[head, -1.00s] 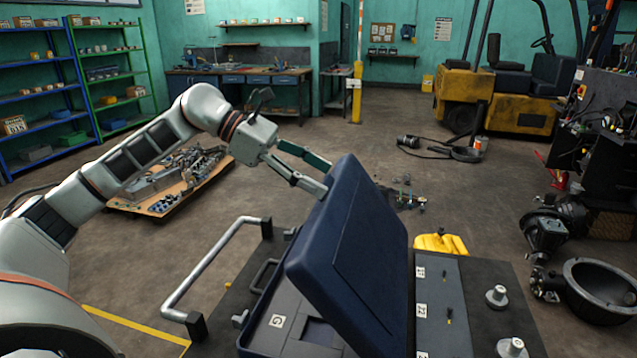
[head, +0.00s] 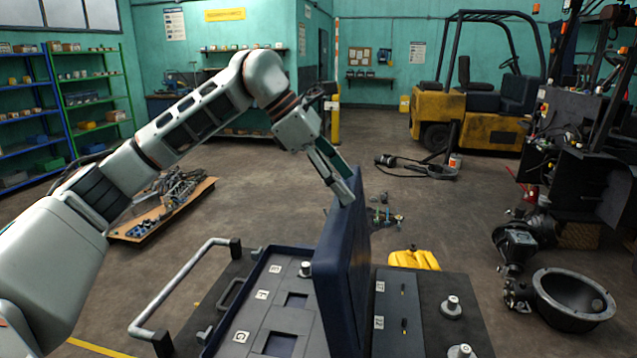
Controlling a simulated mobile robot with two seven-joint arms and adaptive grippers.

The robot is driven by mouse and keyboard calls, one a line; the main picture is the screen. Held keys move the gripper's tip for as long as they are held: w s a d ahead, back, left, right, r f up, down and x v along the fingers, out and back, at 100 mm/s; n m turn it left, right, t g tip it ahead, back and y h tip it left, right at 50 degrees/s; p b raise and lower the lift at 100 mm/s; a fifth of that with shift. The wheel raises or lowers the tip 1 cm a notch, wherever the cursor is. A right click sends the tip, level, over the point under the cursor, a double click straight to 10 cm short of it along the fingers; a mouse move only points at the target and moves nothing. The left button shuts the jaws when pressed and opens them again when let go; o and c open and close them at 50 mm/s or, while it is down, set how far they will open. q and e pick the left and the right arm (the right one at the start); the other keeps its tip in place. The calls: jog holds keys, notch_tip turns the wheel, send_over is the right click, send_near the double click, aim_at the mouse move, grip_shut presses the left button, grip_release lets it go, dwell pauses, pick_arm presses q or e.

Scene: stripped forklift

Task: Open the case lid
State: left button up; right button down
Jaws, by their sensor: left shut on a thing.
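The dark blue case lid (head: 347,262) stands about upright in the head view, hinged along the right side of the case. My left gripper (head: 345,188) is shut on the lid's upper edge near its far corner. The open case base (head: 262,318) lies to the left of the lid. It shows a grey insert with square recesses, letter labels and a metal knob (head: 305,269). The lid hides part of the insert's right side. My right gripper is not in view.
A silver handle rail (head: 178,292) runs along the left of the work surface. To the lid's right is a dark panel (head: 397,308) with labelled slots, then metal knobs (head: 451,307). A yellow object (head: 414,259) lies behind the panel. A round housing (head: 573,300) is on the floor at right.

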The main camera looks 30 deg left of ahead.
pick_arm(q)
jog(key=w+d+f+g+y, duration=0.1)
jog(key=w+d+f+y, duration=0.1)
jog(key=d, duration=1)
jog(key=shift+w+d+f+g+y, duration=0.3)
jog(key=shift+w+y, duration=0.35)
jog(key=shift+y, duration=0.55)
jog(key=shift+d, duration=0.1)
jog(key=o, duration=1.6)
jog(key=shift+r, duration=0.1)
jog(key=v, duration=1.2)
jog(key=shift+a, duration=0.2)
jog(key=shift+w, duration=0.1)
